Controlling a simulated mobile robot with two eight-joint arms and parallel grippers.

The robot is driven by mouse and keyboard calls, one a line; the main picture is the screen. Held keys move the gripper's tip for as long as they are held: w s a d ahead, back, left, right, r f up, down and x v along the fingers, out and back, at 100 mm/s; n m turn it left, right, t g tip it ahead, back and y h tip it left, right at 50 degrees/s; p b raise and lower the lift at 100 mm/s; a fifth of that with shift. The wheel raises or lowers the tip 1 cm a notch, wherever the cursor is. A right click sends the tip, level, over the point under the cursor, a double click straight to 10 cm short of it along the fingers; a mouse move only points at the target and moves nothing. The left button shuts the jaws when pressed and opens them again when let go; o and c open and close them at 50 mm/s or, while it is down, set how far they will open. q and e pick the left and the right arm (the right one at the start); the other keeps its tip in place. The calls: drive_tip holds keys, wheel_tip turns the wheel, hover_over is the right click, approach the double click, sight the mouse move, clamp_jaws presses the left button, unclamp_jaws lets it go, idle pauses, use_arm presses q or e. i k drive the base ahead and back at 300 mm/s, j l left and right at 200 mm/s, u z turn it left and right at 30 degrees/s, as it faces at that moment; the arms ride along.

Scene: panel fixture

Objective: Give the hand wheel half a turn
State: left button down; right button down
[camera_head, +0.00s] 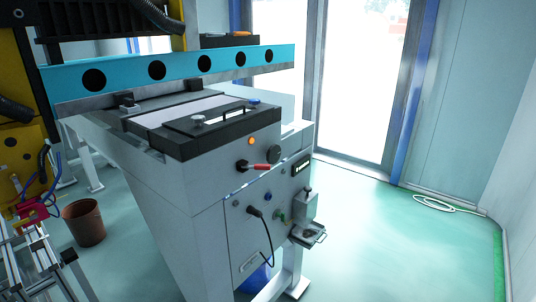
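A grey machine cabinet (190,195) with a panel of controls on its front stands in the middle of the head view. A small dark round part (274,154) on the upper front face looks like the hand wheel. It is too small to make out a handle or its angle. A red-handled lever (258,167) sticks out just left of it and below. I do not make out either of my grippers in this view, and nothing is seen touching the wheel.
A black cable (268,238) hangs below on the panel. A brown pot (84,222) stands at left. A white cable coil (449,204) lies at right.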

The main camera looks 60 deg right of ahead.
sight(274, 153)
drive_tip(key=z, duration=2.1)
